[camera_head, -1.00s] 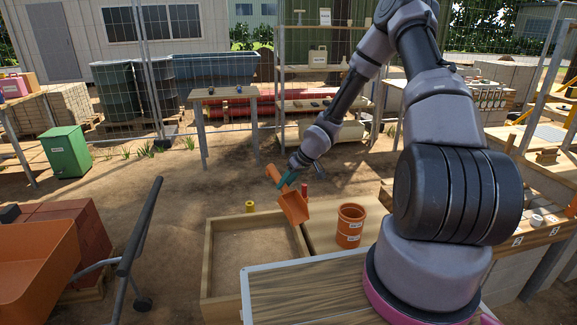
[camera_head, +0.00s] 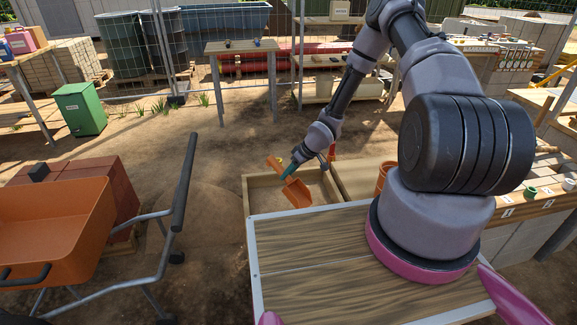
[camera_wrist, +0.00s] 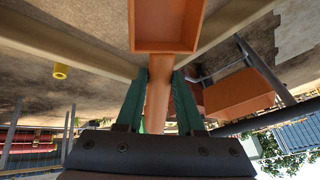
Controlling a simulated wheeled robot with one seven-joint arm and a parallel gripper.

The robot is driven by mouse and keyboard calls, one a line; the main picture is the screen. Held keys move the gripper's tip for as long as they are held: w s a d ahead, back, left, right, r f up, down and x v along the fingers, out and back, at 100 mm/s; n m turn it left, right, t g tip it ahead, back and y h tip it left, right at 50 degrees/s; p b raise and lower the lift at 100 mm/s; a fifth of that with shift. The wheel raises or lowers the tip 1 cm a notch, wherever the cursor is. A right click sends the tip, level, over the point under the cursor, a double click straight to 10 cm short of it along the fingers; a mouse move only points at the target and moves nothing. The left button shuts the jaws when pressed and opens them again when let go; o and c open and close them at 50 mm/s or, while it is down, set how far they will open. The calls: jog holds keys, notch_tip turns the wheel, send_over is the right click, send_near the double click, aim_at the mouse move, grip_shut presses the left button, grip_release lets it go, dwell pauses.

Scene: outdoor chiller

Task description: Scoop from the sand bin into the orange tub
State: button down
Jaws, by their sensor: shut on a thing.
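My gripper (camera_head: 290,171) is shut on the handle of an orange scoop (camera_head: 297,193). The scoop tilts down over the wooden sand bin (camera_head: 262,179). I cannot tell whether its lip touches the sand. In the wrist view the teal fingers (camera_wrist: 159,100) clasp the handle, and the scoop's pan (camera_wrist: 168,22) looks plain orange with no sand visible. The orange tub (camera_head: 383,177) stands right of the bin, mostly hidden behind my arm. The near part of the bin is hidden by my own wooden deck.
An orange wheelbarrow (camera_head: 60,232) and red blocks (camera_head: 100,180) stand at the left. A green box (camera_head: 80,109) stands farther back. A small table (camera_head: 240,47) is behind the bin. A yellow cylinder (camera_wrist: 60,71) shows in the wrist view. Bare dirt lies left of the bin.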

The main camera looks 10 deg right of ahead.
notch_tip(320, 180, down, 14)
jog(key=shift+r, duration=0.25)
dwell(0.3)
jog(key=shift+r, duration=0.15)
dwell(0.9)
notch_tip(320, 180, up, 16)
jog(key=shift+f, duration=0.1)
dwell(0.8)
dwell(1.0)
